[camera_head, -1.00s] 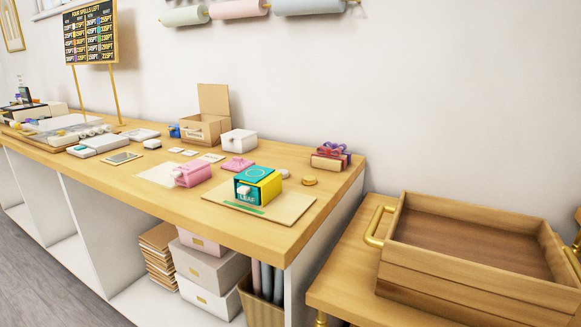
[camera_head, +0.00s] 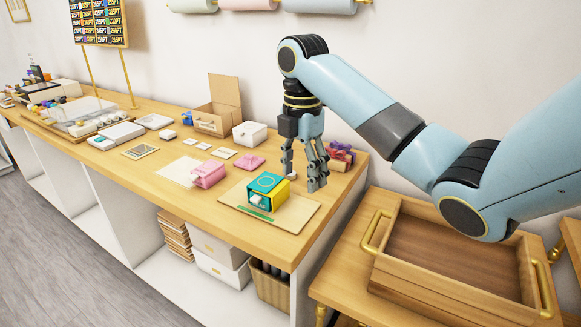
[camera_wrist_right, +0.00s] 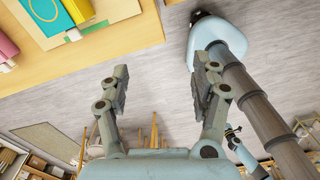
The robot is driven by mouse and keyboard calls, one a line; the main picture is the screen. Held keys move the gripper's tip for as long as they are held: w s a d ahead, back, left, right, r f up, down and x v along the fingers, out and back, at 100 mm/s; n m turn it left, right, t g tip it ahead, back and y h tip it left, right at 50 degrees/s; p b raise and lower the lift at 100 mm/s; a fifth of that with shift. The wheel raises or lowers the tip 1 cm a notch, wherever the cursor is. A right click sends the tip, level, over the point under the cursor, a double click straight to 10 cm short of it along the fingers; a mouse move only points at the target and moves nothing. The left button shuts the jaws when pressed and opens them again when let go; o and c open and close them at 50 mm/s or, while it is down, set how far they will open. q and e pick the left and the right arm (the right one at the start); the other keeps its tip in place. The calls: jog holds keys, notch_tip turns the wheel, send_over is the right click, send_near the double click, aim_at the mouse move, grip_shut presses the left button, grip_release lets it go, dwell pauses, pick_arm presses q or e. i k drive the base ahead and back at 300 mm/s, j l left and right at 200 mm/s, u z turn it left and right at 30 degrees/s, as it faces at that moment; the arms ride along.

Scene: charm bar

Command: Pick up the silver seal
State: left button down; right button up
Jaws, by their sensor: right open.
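My right gripper (camera_head: 302,182) reaches down over the right end of the wooden counter, its fingers apart and empty. It is just behind the teal and yellow box (camera_head: 268,188). A small silvery round piece showed behind that box a second ago; now my fingers cover that area and I cannot make it out clearly. In the right wrist view my open fingers (camera_wrist_right: 165,85) have only floor between them, and no seal shows there. My left gripper is not in view.
A pink box (camera_head: 208,174) and flat pink item (camera_head: 250,162) lie left of the gripper. A white box (camera_head: 250,132) and open carton (camera_head: 215,118) stand behind. A bow-tied gift box (camera_head: 341,158) is close right. A wooden tray (camera_head: 455,290) sits lower right.

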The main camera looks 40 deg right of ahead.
aim_at(293, 176)
jog(key=i+l, duration=0.75)
jog(key=l, duration=0.2)
